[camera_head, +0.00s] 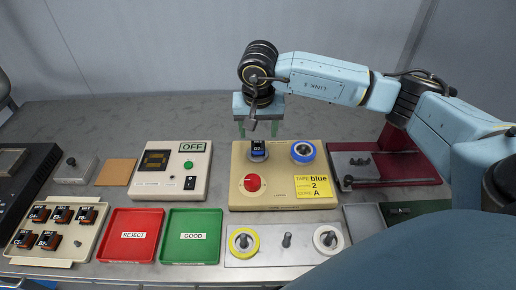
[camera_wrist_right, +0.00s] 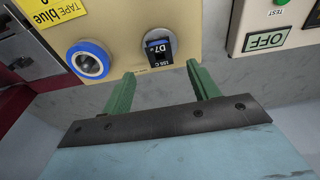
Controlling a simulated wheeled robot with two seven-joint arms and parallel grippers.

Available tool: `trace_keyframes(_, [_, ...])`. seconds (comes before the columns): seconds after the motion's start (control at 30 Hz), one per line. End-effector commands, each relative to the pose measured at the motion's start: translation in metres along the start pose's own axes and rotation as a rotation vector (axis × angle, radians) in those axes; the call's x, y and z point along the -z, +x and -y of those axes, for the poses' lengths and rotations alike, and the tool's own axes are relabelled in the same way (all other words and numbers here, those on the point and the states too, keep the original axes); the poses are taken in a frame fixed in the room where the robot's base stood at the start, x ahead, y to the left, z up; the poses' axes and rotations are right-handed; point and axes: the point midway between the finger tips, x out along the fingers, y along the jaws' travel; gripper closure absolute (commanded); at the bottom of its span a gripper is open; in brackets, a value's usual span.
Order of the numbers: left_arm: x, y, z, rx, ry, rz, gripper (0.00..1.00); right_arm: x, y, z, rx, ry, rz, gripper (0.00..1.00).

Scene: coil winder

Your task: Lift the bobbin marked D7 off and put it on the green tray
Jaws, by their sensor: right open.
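The bobbin marked D7 (camera_head: 258,151) is a dark piece with a white-lettered label, seated on a post at the back of the beige winder (camera_head: 240,185). It also shows in the right wrist view (camera_wrist_right: 158,50). My right gripper (camera_head: 261,130) is open and empty, just behind and above the bobbin. In the right wrist view its two green fingers (camera_wrist_right: 161,74) point towards the bobbin, one to each side, with a gap to it. The green tray (camera_head: 175,251), labelled GOOD, is empty at the front, left of the winder. My left gripper is not in view.
A red REJECT tray (camera_head: 114,251) adjoins the green tray. The winder carries a blue tape roll (camera_head: 303,151), a red knob (camera_head: 251,183) and a yellow note (camera_head: 313,187). A tester (camera_head: 143,187) reading OFF stands left. Several bobbins sit in a beige rack (camera_head: 32,254).

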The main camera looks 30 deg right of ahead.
Motion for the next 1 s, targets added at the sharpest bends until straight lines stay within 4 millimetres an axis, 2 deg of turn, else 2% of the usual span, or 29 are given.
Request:
trace_keyframes(0.27, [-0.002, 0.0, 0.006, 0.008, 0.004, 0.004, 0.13, -0.002, 0.019, 0.0, 0.0, 0.0, 0.003, 0.4])
trace_keyframes(0.5, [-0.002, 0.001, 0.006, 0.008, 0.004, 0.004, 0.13, -0.003, 0.054, 0.0, 0.001, 0.001, 0.003, 0.4])
trace_keyframes(0.77, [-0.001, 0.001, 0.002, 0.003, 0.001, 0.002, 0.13, -0.002, 0.058, 0.0, 0.002, 0.0, 0.0, 0.4])
trace_keyframes(1.0, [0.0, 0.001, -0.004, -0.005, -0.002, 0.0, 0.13, -0.002, 0.058, 0.0, 0.002, 0.0, 0.0, 0.71])
